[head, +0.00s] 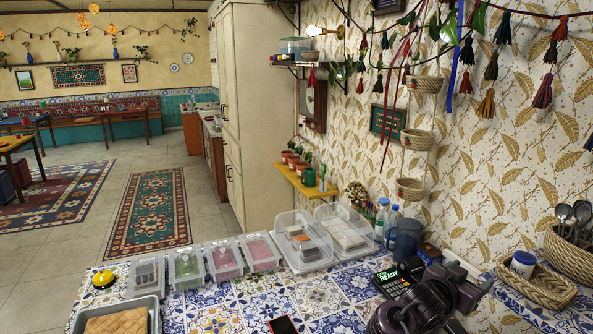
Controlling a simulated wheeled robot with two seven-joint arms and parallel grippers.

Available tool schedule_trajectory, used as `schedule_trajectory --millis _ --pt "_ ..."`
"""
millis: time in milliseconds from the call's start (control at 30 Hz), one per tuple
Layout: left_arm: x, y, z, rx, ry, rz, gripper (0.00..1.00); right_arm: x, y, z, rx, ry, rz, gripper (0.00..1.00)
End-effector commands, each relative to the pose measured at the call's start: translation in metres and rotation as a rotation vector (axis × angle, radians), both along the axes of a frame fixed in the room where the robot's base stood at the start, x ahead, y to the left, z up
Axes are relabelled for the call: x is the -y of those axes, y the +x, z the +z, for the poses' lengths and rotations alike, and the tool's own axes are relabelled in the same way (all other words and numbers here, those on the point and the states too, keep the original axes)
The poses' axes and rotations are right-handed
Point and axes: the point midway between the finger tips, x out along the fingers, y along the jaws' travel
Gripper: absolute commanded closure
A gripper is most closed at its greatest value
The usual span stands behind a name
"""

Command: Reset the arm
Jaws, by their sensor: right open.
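My right gripper (467,273) is at the lower right in the head view, at the end of my dark arm. It is open and I see nothing between its fingers, though the view of them is partial. It is over the right part of the blue-and-white tiled counter (207,308), beside the card terminal (391,281). My left arm and gripper do not show.
Lidded clear boxes (186,266) line the counter's far edge. Water bottles (392,226) stand behind the terminal. A pastry tray (153,306) and a phone (283,325) are at the front. Baskets (571,252) are at right; hanging baskets (417,140) are above.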

Motion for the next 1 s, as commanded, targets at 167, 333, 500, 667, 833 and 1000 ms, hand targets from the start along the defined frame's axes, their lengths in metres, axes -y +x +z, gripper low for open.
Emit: schedule_trajectory --millis 167,333,500,667,833,1000 --pt "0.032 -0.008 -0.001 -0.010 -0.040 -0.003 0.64 -0.014 -0.003 -0.032 -0.043 0.075 0.139 0.37" --pt "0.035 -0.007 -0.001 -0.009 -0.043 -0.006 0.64 -0.042 -0.018 -0.070 -0.128 0.172 0.328 0.37" --pt "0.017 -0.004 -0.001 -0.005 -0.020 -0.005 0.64 -0.096 -0.072 -0.121 -0.334 0.304 0.603 0.37" --pt "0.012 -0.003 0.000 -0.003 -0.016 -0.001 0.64 -0.144 -0.146 -0.150 -0.577 0.389 0.802 0.37" --pt "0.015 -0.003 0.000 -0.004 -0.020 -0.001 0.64 -0.168 -0.206 -0.160 -0.766 0.421 0.908 0.37" --pt "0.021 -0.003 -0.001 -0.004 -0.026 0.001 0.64 -0.181 -0.255 -0.163 -0.919 0.431 0.969 0.37"
